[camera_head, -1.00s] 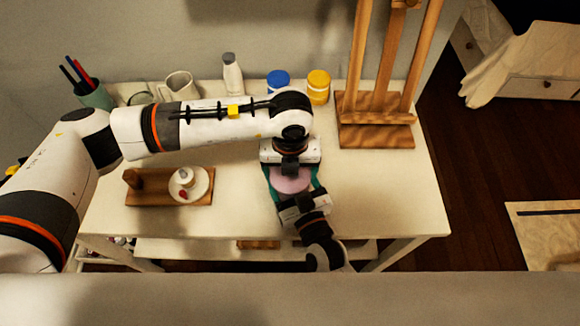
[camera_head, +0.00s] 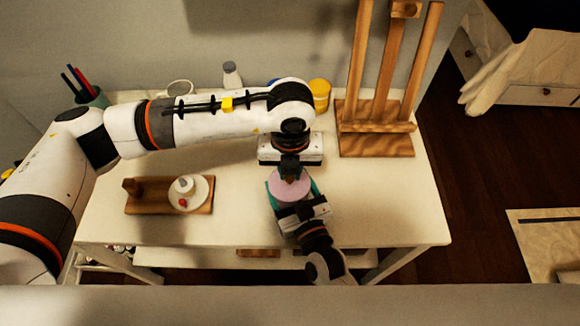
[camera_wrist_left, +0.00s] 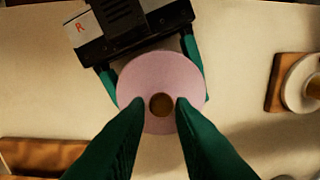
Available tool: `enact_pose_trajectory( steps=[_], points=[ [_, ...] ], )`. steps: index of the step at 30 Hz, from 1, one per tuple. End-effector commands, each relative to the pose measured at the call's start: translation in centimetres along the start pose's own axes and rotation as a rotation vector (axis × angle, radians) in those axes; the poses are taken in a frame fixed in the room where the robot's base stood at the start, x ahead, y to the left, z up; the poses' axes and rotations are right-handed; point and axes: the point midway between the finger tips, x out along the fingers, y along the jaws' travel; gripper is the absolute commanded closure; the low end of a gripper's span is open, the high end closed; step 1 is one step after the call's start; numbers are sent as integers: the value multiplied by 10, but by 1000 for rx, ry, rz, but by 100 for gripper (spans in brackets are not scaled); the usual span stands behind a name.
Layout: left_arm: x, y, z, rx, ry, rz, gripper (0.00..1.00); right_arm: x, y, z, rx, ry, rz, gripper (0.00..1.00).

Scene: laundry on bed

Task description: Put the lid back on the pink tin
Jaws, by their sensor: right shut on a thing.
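The lid (camera_wrist_left: 160,72) is a flat pink disc with a round brown knob (camera_wrist_left: 161,105); it also shows in the head view (camera_head: 283,190). The tin's body is hidden beneath the lid, so how it is seated cannot be told. My right gripper (camera_head: 291,190) reaches from the front, its green fingers on either side and shut on the pink tin; it also shows in the left wrist view (camera_wrist_left: 150,82). My left gripper (camera_wrist_left: 160,104) is above the lid, its fingertips on either side of the knob with small gaps.
A wooden board (camera_head: 148,204) with a white round piece (camera_head: 184,188) lies to the left. An easel (camera_head: 377,143) stands at the back right. A yellow jar (camera_head: 320,92), a white bottle (camera_head: 232,75) and a pen cup (camera_head: 94,98) line the back. The table's right front is clear.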

Motion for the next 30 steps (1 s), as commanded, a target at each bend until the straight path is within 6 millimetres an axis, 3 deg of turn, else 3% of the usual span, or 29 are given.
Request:
enact_pose_trajectory(
  steps=[30],
  points=[
    [5, 0, 0, 0, 0, 0, 85, 1, 0, 2, 1, -6, -1, 66]
  ],
)
